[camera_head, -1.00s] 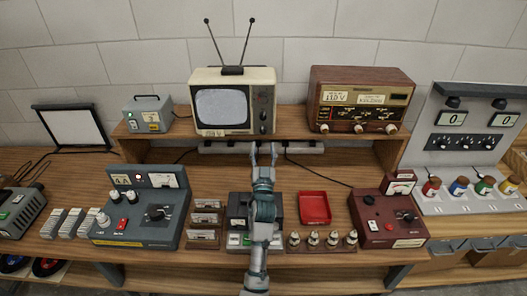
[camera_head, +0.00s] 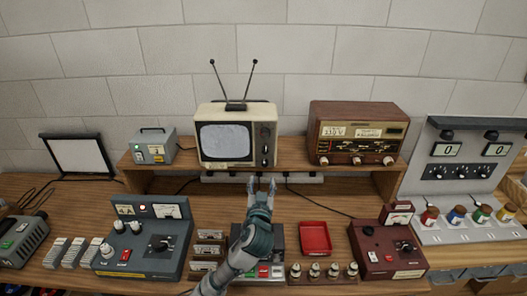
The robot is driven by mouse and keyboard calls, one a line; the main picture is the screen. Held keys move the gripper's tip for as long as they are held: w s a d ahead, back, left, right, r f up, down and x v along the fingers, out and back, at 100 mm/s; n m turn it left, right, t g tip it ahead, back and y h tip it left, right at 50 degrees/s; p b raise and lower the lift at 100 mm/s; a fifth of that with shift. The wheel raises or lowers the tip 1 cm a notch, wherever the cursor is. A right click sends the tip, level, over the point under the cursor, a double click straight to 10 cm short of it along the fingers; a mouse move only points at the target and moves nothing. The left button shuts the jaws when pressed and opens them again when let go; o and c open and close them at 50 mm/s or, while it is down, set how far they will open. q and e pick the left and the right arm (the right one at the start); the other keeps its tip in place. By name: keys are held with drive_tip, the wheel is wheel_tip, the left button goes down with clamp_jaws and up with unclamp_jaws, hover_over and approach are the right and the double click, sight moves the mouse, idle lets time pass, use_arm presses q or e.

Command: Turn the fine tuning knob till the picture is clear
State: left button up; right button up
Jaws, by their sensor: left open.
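A small cream television (camera_head: 236,135) with two antennas stands on the wooden shelf, its screen (camera_head: 225,141) grey and hazy. Its dark control panel with knobs (camera_head: 266,139) is on the right side of its front; I cannot tell which knob is fine tuning. My left gripper (camera_head: 262,184) is open and empty, fingers pointing up toward the shelf, below and apart from the television. My left arm hides part of a dark cassette device (camera_head: 277,240) on the bench. My right gripper is not in view.
A brown radio (camera_head: 358,133) stands right of the television and a grey box (camera_head: 153,146) left of it. A red tray (camera_head: 315,238), a grey control unit (camera_head: 145,240) and a maroon unit (camera_head: 388,245) are on the bench. A power strip (camera_head: 220,177) lies under the shelf.

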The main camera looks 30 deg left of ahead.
sight(265, 153)
use_arm(q)
drive_tip(key=x, duration=0.5)
drive_tip(key=p+x, duration=0.1)
drive_tip(key=x, duration=0.5)
drive_tip(key=p+x, duration=0.1)
drive_tip(key=x, duration=0.5)
drive_tip(key=shift+f, duration=0.4)
clamp_jaws()
